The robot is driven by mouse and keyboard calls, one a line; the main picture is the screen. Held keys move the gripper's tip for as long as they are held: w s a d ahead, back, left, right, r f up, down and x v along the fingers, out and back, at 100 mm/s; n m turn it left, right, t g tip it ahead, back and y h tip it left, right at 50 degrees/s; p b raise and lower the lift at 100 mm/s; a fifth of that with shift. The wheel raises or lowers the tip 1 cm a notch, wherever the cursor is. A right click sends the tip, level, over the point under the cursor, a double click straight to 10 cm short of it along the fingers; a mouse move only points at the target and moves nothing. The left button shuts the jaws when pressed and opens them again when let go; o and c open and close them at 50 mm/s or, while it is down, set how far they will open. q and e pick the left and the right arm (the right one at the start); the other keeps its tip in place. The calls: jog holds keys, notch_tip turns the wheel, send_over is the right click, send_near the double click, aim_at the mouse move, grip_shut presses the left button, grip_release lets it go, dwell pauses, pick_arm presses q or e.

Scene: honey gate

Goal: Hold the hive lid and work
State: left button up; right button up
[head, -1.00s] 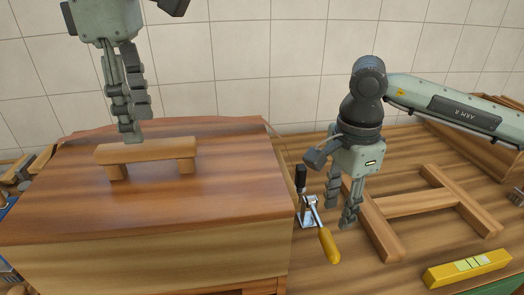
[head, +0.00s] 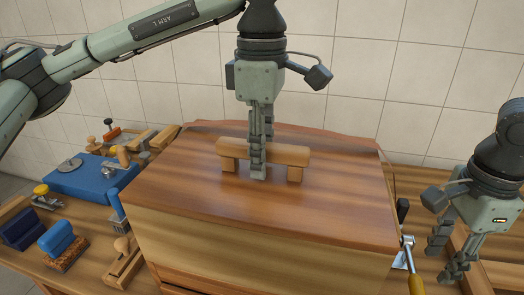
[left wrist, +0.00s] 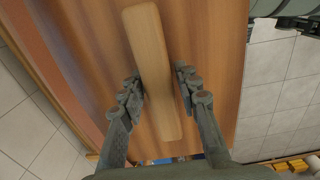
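The hive lid (head: 330,205) is a reddish-brown wooden board lying shut on the pale wooden hive box (head: 250,255). A wooden bar handle (head: 290,156) stands on it on two feet. My left gripper (head: 258,172) points down at the middle of the handle. In the left wrist view its open fingers (left wrist: 158,85) straddle the handle bar (left wrist: 152,60), one on each side; a narrow gap shows at the right finger, and contact at the left finger is unclear.
A blue mat or case (head: 85,178) with several tools lies left of the box. A blue-handled brush (head: 58,240) and other wooden tools are in front of it. A tiled wall (head: 400,70) stands behind.

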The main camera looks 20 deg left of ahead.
pick_arm(q)
grip_shut()
jog(key=shift+c, duration=2)
grip_release()
jog(key=shift+o, duration=1.4)
grip_shut()
